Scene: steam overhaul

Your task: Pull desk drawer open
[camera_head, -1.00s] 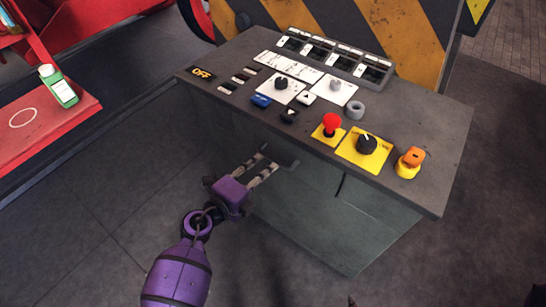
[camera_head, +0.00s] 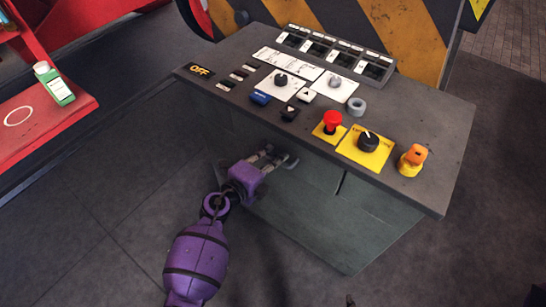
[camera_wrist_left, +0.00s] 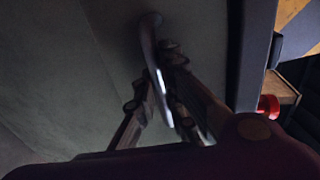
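The desk drawer front (camera_head: 310,183) is a grey-green panel below the control top, and it looks closed. Its curved metal handle (camera_head: 290,163) sticks out near the upper left; it also shows in the left wrist view (camera_wrist_left: 155,65). My purple left gripper (camera_head: 275,156) is at this handle. In the left wrist view the left gripper's fingers (camera_wrist_left: 156,75) are drawn together on either side of the handle and look shut on it; the dim picture hides the exact contact. My right gripper is not in view.
The control top (camera_head: 215,60) overhangs the drawer, with a red knob (camera_head: 332,119), a black dial (camera_head: 368,141) and an orange switch (camera_head: 414,155). A red shelf (camera_head: 45,118) with a green bottle (camera_head: 54,84) stands at left. The floor in front is clear.

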